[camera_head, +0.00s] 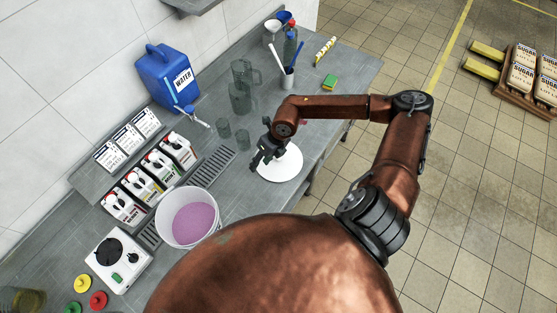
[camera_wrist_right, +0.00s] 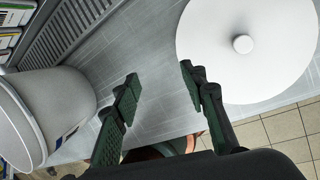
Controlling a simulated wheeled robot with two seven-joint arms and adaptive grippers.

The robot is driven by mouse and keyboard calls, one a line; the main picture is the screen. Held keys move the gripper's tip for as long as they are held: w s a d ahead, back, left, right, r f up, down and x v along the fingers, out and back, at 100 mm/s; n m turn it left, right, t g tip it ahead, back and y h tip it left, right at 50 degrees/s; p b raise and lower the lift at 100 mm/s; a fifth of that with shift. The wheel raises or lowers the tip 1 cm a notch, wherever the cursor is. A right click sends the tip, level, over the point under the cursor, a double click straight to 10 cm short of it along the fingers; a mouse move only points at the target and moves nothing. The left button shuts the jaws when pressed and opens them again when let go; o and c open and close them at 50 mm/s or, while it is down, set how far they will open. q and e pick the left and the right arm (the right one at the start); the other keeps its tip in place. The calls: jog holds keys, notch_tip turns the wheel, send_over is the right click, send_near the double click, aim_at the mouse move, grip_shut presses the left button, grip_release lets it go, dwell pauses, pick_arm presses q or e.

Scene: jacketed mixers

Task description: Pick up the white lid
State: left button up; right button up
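The white lid (camera_head: 284,168) is a flat round disc on the grey counter, near its front edge. In the right wrist view the lid (camera_wrist_right: 270,68) fills the upper right, with a small round knob (camera_wrist_right: 243,44) at its middle. My right gripper (camera_head: 259,160) is over the lid's left side in the head view and hides part of it. In the wrist view the fingers of my right gripper (camera_wrist_right: 158,80) are apart, with bare counter between them; the knob lies outside them, to the right. My left gripper is not in view.
A white bucket of pink contents (camera_head: 194,220) stands left of the lid; its wall also shows in the wrist view (camera_wrist_right: 50,105). Glass beakers (camera_head: 242,138), a blue water canister (camera_head: 168,78) and a cup with utensils (camera_head: 287,78) stand further back. A drain grate (camera_head: 213,166) lies between.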

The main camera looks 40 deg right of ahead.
aim_at(284, 169)
jog(key=d+h, duration=0.3)
jog(key=d, duration=0.7)
jog(key=f, duration=0.2)
jog(key=f+p, duration=0.1)
jog(key=f, duration=0.1)
jog(key=w+f, duration=0.1)
jog(key=f, duration=0.1)
jog(key=shift+w+a+f, duration=0.1)
jog(key=shift+f, duration=0.75)
jog(key=shift+c, duration=0.7)
grip_shut()
